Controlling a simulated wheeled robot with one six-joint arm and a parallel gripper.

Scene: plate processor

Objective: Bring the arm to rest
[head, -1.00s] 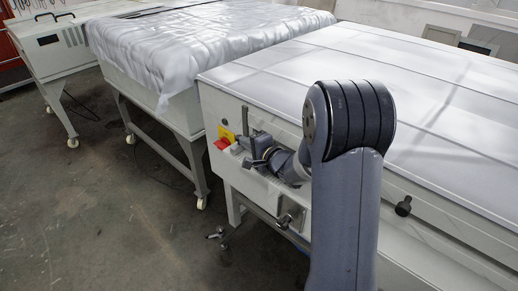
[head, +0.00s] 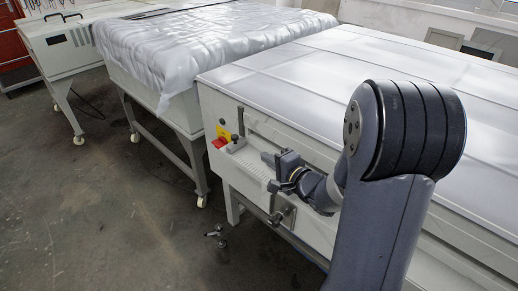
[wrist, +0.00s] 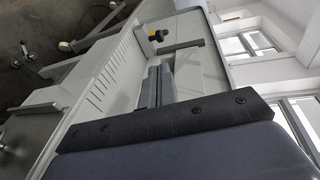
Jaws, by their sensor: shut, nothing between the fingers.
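My arm rises on the right of the head view, with its dark grey elbow in front of the plate processor (head: 300,75). My gripper (head: 267,159) is in front of the machine's near side panel, below and right of the red and yellow switch (head: 222,138). Its fingers are together with nothing between them. In the wrist view my gripper (wrist: 152,86) shows as two closed grey fingers pointing along the slotted white panel. I cannot tell the exact gap to the panel.
A dark upright handle (head: 240,121) stands by the switch. A metal latch (head: 282,215) is on the machine's lower front. A table covered in plastic sheet (head: 200,45) and another white machine (head: 65,45) stand further left. The floor at left is clear.

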